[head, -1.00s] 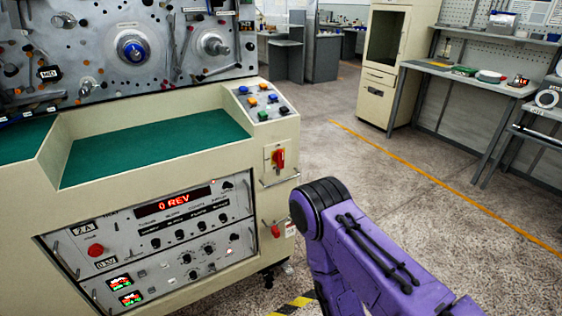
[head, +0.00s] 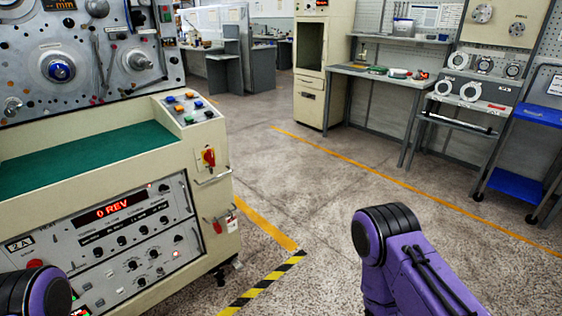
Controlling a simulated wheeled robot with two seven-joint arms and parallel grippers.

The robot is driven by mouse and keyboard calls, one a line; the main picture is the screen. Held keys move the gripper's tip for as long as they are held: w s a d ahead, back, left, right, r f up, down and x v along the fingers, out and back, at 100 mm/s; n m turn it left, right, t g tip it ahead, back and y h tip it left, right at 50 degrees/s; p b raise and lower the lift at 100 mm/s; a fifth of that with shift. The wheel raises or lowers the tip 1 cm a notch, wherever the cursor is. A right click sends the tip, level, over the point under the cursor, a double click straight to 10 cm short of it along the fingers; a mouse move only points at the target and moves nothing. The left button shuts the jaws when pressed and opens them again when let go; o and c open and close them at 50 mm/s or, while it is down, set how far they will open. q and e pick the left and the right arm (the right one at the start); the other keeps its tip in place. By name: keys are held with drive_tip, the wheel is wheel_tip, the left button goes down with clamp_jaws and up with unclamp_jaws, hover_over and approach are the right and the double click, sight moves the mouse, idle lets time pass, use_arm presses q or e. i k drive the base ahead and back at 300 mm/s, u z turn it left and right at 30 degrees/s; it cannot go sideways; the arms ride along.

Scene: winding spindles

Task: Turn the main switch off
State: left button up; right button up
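The main switch appears to be the red rotary handle on a yellow plate (head: 208,157), on the right end of the cream winding machine (head: 190,215). Its handle looks roughly upright. A second red handle (head: 217,226) sits lower on the same end face. The display (head: 108,211) on the machine's front panel glows red and reads 0 REV. A purple arm link of mine stands at lower right, clear of the machine, and another shows at the lower left corner in front of the panel. Neither gripper shows in the head view.
A metal bar handle (head: 214,177) juts out below the switch. Yellow-black floor tape (head: 262,284) runs near the machine's corner. The concrete floor (head: 330,190) to its right is clear. A cream cabinet (head: 311,98) and workbenches (head: 378,77) stand at the back.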

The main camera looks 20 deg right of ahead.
sight(209, 156)
drive_tip(key=z, duration=0.7)
drive_tip(key=i, duration=0.4)
drive_tip(key=z, duration=0.15)
